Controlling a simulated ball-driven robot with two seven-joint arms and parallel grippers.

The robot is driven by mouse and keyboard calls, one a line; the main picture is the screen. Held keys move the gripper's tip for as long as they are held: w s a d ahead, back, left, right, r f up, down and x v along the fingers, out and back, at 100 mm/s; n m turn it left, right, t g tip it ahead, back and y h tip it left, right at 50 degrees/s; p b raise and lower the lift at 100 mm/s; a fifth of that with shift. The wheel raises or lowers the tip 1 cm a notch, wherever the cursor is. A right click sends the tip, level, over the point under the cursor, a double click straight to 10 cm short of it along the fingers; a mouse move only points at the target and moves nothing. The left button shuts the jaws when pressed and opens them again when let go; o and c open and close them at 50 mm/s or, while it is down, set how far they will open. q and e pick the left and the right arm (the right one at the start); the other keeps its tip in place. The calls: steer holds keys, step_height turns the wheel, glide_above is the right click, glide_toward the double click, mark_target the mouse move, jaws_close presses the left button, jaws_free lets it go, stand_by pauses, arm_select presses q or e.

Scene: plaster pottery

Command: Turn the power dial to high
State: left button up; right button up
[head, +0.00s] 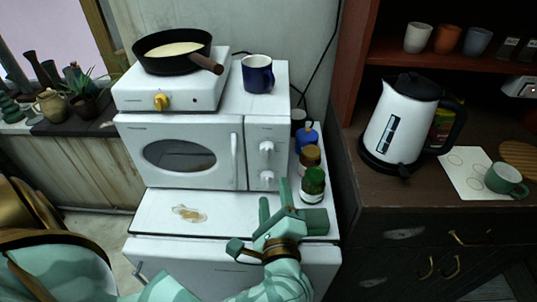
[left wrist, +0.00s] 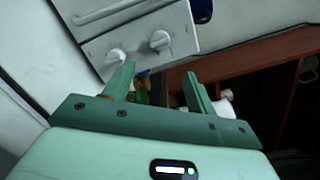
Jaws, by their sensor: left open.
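The white microwave (head: 185,150) has two round white dials on its right panel, an upper dial (head: 266,147) and a lower dial (head: 266,176). Their labels are too small to read, so I cannot tell which sets the power. My green left gripper (head: 274,199) is open and empty, just below and in front of the lower dial. In the left wrist view, the lower dial (left wrist: 116,57) shows beside the left fingertip, and the upper dial (left wrist: 160,40) lies beyond the open fingers (left wrist: 159,72). No contact is visible. My right gripper is not in view.
A hot plate (head: 195,94) with a yellow knob and a frying pan (head: 160,62) stands on the microwave beside a blue mug (head: 257,80). Bottles (head: 313,187) stand close to the gripper's right. A kettle (head: 400,125) stands on the right cabinet.

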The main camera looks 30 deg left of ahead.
mark_target(268, 156)
arm_select(q)
steer(key=x, duration=1.2)
steer(key=shift+a+p, duration=0.2)
steer(key=shift+p, duration=0.15)
steer(key=c, duration=1)
